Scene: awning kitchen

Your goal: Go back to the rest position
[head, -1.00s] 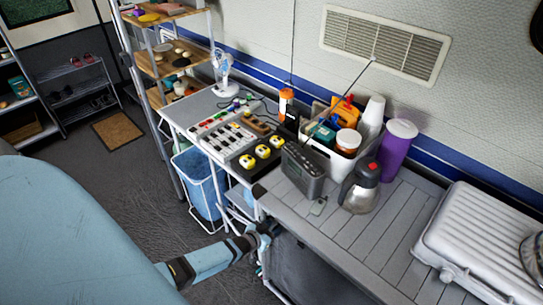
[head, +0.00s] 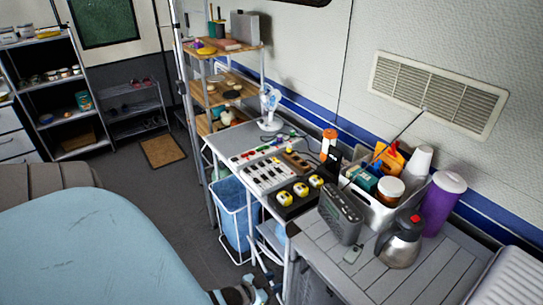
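My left gripper (head: 266,284) shows small at the bottom edge of the head view, in front of the counter's left end and below its top. Only the end of the arm and part of the gripper are in the picture. Its fingers are too small and too hidden to tell whether they are open or shut. I see nothing clearly held in it. My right gripper is out of the picture.
A grey slatted counter (head: 379,284) bears a radio (head: 340,214), a steel jug (head: 399,243), a purple tumbler (head: 440,205) and a white bin (head: 376,211). A blue-lined basket (head: 236,215) stands left of it. The floor (head: 160,203) further left is clear.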

